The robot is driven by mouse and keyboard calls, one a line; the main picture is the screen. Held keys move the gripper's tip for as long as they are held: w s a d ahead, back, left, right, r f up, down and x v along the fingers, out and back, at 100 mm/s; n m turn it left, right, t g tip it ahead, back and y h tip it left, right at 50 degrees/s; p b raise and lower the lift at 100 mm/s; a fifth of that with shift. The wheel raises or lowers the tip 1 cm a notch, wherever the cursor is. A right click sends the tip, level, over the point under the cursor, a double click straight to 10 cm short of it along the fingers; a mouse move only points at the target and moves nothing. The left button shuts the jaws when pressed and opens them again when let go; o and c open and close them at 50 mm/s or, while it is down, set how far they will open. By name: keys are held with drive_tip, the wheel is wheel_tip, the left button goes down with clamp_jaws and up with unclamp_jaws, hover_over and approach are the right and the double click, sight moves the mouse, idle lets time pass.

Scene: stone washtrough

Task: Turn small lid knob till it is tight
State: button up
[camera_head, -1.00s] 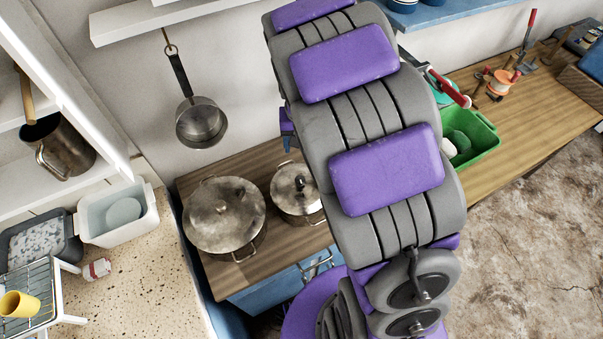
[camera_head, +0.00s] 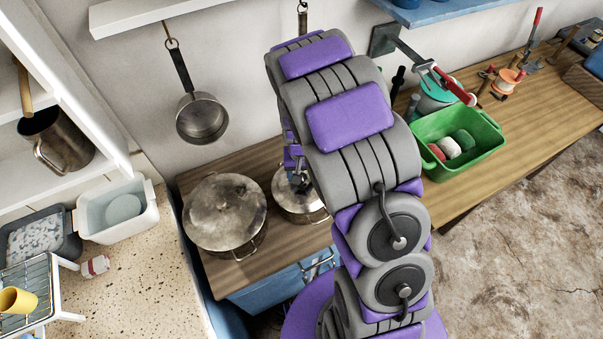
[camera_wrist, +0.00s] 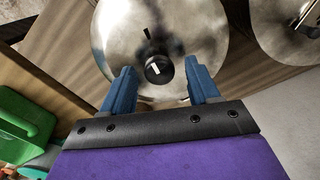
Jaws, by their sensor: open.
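The small pot (camera_head: 290,205) stands on the wooden counter, right of a larger lidded pot. Its metal lid (camera_wrist: 205,35) fills the upper middle of the wrist view. The dark round lid knob (camera_wrist: 158,69) has a small white mark and sits at the lid's centre. My gripper (camera_wrist: 165,80) is open, its blue fingers on either side of the knob in the picture, with gaps on both sides. I cannot tell how far above the lid the fingertips are. In the head view my arm hides part of the small pot and most of the gripper (camera_head: 301,180).
The larger pot (camera_head: 225,212) is close on the left. A saucepan (camera_head: 201,120) hangs on the wall. A green tub (camera_head: 468,133) with several items stands right of my arm. The counter (camera_head: 545,115) has bare wood beyond it.

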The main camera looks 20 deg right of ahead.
drive_tip(key=c, duration=1)
drive_tip(key=shift+c, duration=0.2)
drive_tip(key=shift+m+p, duration=0.4)
drive_tip(key=shift+f, duration=0.1)
drive_tip(key=o, duration=1)
drive_tip(key=shift+o, duration=0.2)
